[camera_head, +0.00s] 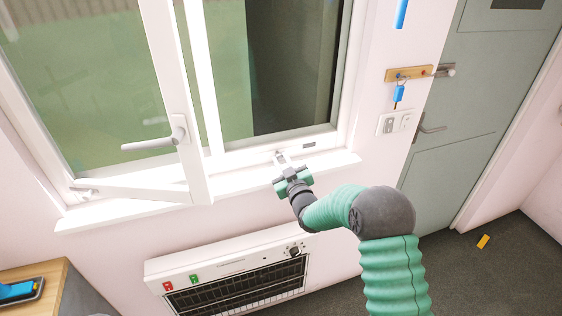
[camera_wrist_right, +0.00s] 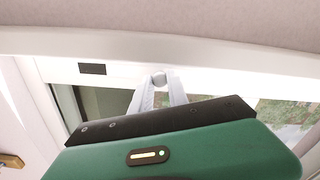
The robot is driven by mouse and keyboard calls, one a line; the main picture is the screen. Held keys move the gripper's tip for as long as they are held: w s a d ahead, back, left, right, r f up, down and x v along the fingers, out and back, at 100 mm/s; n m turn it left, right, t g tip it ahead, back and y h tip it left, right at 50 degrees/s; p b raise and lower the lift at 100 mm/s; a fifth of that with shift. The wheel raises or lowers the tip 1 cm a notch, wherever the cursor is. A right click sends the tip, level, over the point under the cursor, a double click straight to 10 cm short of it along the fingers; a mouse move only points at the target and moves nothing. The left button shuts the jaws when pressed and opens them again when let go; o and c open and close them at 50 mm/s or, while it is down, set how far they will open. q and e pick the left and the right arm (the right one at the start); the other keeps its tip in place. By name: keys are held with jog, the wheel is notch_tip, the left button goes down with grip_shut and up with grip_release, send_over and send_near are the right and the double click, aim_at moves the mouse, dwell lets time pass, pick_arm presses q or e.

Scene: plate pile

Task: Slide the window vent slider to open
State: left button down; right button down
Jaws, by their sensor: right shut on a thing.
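The window frame (camera_head: 240,150) carries the vent slider on its lower rail. The slider's small round grey knob (camera_wrist_right: 158,77) shows between my right fingertips in the right wrist view. My right gripper (camera_head: 281,158) is at the lower rail in the head view and is shut on this knob. The gripper's pale fingers (camera_wrist_right: 158,84) reach the knob from either side. In the head view the knob is mostly hidden by the fingers. A small dark rectangle (camera_head: 308,145) sits on the rail to the right of the gripper; it also shows left of the knob in the wrist view (camera_wrist_right: 92,68). My left gripper is not in view.
A casement sash with a white handle (camera_head: 160,140) stands left of the gripper. A white sill (camera_head: 235,180) runs below the rail, above a heater (camera_head: 235,270). A key rack with a blue tag (camera_head: 398,92) and a grey door (camera_head: 480,90) are on the right.

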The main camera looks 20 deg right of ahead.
aim_at(292, 148)
jog(key=d+b, duration=0.2)
jog(key=d, duration=0.2)
jog(key=shift+w+d, duration=0.15)
jog(key=shift+d, duration=0.05)
jog(key=shift+d+r, duration=0.2)
jog(key=shift+d, duration=0.25)
jog(key=c, duration=1.6)
grip_release()
jog(key=shift+o, duration=1.7)
jog(key=shift+f, duration=0.1)
